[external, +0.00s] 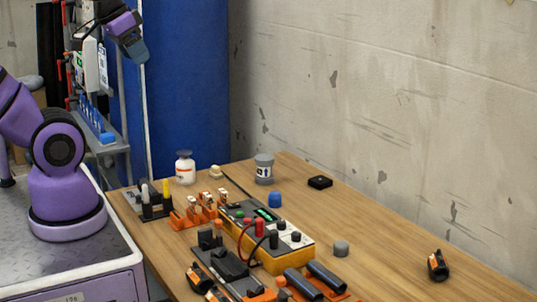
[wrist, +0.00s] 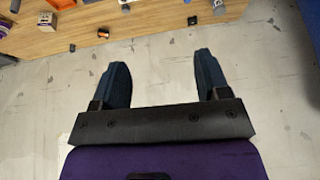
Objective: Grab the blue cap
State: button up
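The blue cap (external: 275,199) stands on the wooden table in the external view, just behind the yellow box with dark knobs. Nothing touches it that I can make out. My gripper (external: 133,48) is high at the upper left, well above and away from the cap, in front of the blue panel. In the wrist view my gripper (wrist: 160,85) has its two dark blue fingers wide apart with nothing between them. I cannot pick out the cap for sure in the wrist view.
The yellow box (external: 285,250) has wires and dark tools in front. A grey jar (external: 263,168), a white bottle (external: 185,168), a black block (external: 320,182) and a grey cap (external: 341,248) stand around. The table's right part is mostly clear; a concrete wall runs behind.

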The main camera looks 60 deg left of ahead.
jog(key=m+g, duration=0.4)
jog(key=g, duration=0.1)
send_over(273, 192)
notch_tip(273, 192, down, 40)
jog(key=shift+r, duration=0.1)
jog(key=shift+d+f, duration=0.1)
jog(key=shift+f, duration=5.5)
jog(key=c, duration=1)
